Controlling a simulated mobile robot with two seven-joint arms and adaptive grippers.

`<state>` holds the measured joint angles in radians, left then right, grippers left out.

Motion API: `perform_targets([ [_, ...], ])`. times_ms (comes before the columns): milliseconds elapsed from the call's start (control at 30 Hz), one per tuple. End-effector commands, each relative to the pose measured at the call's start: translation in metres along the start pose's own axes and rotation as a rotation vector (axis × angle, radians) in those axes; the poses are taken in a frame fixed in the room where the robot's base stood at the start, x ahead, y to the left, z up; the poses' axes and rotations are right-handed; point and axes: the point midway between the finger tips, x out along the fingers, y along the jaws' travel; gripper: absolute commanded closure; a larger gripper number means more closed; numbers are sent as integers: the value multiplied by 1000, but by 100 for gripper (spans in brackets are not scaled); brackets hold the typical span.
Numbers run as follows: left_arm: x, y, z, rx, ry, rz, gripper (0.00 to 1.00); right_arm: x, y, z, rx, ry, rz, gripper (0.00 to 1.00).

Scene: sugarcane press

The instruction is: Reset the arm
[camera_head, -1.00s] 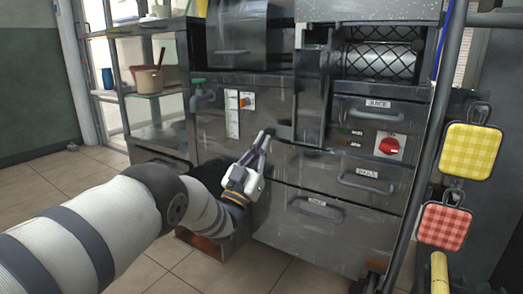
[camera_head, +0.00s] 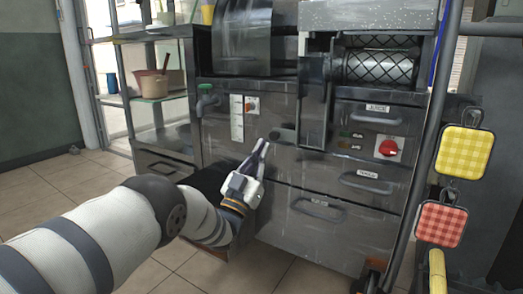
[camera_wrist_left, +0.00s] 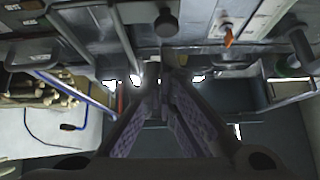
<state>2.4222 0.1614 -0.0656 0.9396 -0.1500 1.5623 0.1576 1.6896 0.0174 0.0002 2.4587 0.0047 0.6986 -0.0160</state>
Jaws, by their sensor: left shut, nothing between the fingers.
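My left gripper (camera_head: 262,148) is shut and empty. Its arm comes in from the lower left in the head view, and the fingertips point up and away in front of the sugarcane press (camera_head: 250,185). A dark round knob (camera_head: 282,135) on the press front is close to the right of the fingertips; I cannot tell whether they touch it. In the left wrist view the fingers (camera_wrist_left: 162,85) meet at their tips, and the dark knob (camera_wrist_left: 166,22) shows beyond them. My right gripper is not in view.
The press has a red switch (camera_head: 389,148), a green tap (camera_head: 207,100) and drawers with handles (camera_head: 317,211). A shelf (camera_head: 150,100) with a pot (camera_head: 152,84) stands at left. Yellow (camera_head: 463,153) and red (camera_head: 442,223) checked pads hang at right. Floor at left is clear.

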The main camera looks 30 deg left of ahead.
Motion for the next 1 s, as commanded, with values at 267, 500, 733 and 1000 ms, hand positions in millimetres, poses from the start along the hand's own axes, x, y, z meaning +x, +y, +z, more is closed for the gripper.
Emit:
perform_targets([
  [267,-65,2,50,0,-6,-1,100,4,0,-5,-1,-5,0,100],
  [500,-80,2,60,0,-2,-1,100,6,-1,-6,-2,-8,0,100],
  [733,-137,8,114,-17,-226,-32,100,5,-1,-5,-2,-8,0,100],
  [1000,-382,38,214,-51,-964,-105,100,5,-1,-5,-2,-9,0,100],
])
